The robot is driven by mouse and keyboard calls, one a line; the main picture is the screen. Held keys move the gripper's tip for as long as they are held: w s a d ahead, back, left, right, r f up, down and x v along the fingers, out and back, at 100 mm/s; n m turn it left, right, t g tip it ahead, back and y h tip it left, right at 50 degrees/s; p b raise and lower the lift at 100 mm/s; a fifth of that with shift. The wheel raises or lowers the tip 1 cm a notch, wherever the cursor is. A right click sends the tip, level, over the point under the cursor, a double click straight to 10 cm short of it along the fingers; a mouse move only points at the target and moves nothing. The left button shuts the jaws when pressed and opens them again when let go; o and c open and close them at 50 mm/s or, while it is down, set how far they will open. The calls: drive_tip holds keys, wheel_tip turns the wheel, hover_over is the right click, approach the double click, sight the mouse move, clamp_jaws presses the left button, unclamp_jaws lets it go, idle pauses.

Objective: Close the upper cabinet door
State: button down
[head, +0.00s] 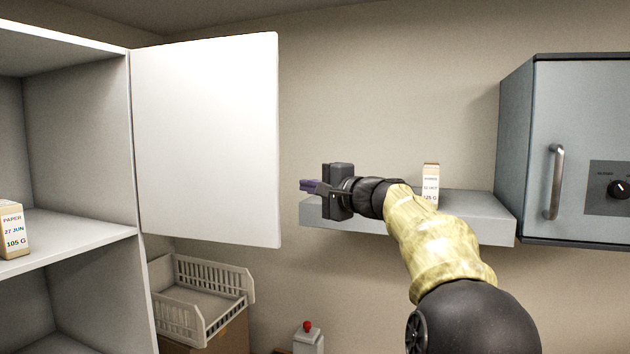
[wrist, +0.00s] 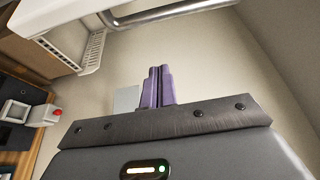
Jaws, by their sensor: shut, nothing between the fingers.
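The upper cabinet (head: 80,150) stands at the left in the head view. Its white door (head: 208,140) is swung wide open and hangs to the right of the cabinet opening. My gripper (head: 305,186) is right of the door's free edge, with a visible gap in the picture. Its purple fingers point left and are together, empty; they also show in the wrist view (wrist: 158,88). In the wrist view a white panel (wrist: 50,30), apparently the door, is at the top left, and a grey metal bar, apparently its handle (wrist: 180,12), crosses the top. Depth between fingers and door is unclear.
A paper box (head: 12,230) stands on the cabinet shelf. A white slatted basket (head: 205,290) is below the door. A grey wall shelf (head: 470,210) with another paper box (head: 431,182) lies behind my arm. A grey handled appliance (head: 570,150) is at the right.

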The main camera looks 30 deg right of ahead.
drive_tip(key=w+a+p, duration=0.1)
drive_tip(key=a+p, duration=0.1)
drive_tip(key=w+a+p, duration=0.2)
drive_tip(key=shift+w+a, duration=0.25)
drive_tip(key=shift+a, duration=0.05)
drive_tip(key=shift+s, duration=0.1)
idle(0.5)
